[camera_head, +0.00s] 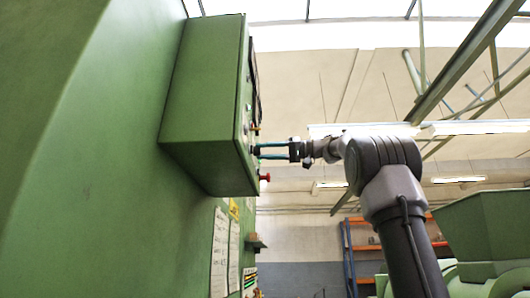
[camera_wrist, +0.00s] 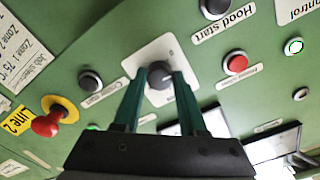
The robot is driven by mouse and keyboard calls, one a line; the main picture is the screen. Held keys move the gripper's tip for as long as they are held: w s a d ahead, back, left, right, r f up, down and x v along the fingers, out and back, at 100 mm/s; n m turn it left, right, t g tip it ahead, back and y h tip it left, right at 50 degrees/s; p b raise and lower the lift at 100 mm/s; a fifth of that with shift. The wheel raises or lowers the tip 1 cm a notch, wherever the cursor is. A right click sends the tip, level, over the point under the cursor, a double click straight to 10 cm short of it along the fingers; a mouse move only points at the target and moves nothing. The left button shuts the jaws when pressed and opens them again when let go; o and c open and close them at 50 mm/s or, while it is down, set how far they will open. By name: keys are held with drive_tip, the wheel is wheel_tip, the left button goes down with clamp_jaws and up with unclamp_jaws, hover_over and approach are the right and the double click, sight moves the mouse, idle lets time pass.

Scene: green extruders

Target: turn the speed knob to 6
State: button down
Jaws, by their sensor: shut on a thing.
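The speed knob (camera_wrist: 160,75) is a dark round knob on a white plate (camera_wrist: 146,51) in the middle of the green panel. My gripper (camera_wrist: 158,84) is shut on it, with one green finger on each side. The panel appears tilted in the wrist view. The knob's pointer and the scale numbers are too small or hidden to read. In the head view, my gripper (camera_head: 257,151) reaches the front of the green control box (camera_head: 203,106) from the right. The knob itself is hidden there by the box's edge-on face and the fingers.
A red emergency button (camera_wrist: 46,125) on a yellow ring stands out at the left; it also shows below my gripper in the head view (camera_head: 265,177). Black buttons (camera_wrist: 90,81), a red button (camera_wrist: 235,63) and a dark-framed screen (camera_wrist: 272,146) surround the knob.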

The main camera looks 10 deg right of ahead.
drive_tip(key=m, duration=2.8)
drive_tip(key=shift+r, duration=0.15)
drive_tip(key=shift+w+m, duration=0.1)
drive_tip(key=shift+m, duration=0.3)
drive_tip(key=shift+c, duration=2.3)
unclamp_jaws()
drive_tip(key=shift+d, duration=0.1)
